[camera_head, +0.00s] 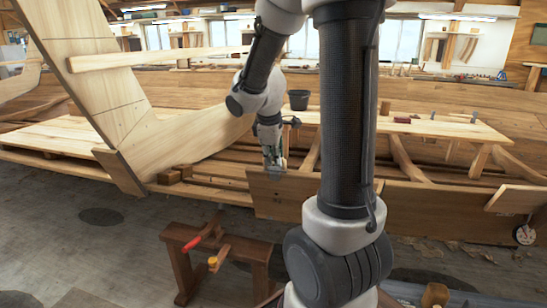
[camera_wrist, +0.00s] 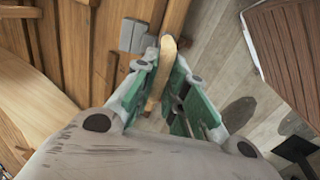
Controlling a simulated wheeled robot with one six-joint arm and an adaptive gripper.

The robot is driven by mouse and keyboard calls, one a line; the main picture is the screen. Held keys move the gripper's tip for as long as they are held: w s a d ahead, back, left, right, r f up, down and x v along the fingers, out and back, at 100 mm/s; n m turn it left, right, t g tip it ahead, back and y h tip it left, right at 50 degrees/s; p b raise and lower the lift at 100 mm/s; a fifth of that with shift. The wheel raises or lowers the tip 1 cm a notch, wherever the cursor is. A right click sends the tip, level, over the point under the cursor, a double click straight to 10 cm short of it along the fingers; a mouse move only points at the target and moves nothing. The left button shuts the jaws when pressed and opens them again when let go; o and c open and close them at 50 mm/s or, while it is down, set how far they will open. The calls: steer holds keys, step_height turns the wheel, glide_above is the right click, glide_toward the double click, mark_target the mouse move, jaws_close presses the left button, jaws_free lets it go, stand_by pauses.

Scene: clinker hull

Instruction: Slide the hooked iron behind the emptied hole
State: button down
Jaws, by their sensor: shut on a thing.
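My gripper (camera_wrist: 163,72) is shut on a pale wooden handle (camera_wrist: 156,92), which runs between its green-padded fingers. A grey metal block (camera_wrist: 133,35) sits just beyond the fingertips, at the planking; it looks like the head of the hooked iron, but its join to the handle is not clear. In the head view, my gripper (camera_head: 273,160) points down at the hull's top edge, by the end of a raised plank (camera_head: 285,190). The hook's shape and the emptied hole cannot be made out.
The hull planking (camera_wrist: 62,45) fills the wrist view's left; grey floor lies right. A wooden trestle (camera_head: 215,240) with a red-handled tool stands in front of the hull. A dark bucket (camera_head: 298,99) stands on boards (camera_head: 440,128) behind my gripper. Curved ribs (camera_head: 405,160) rise inside the hull.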

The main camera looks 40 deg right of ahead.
steer(key=c, duration=1.4)
jaws_free()
steer(key=shift+o, duration=0.2)
step_height(320, 180, up, 8)
steer(key=shift+f, duration=0.2)
steer(key=shift+r, duration=0.25)
steer(key=shift+a, duration=0.1)
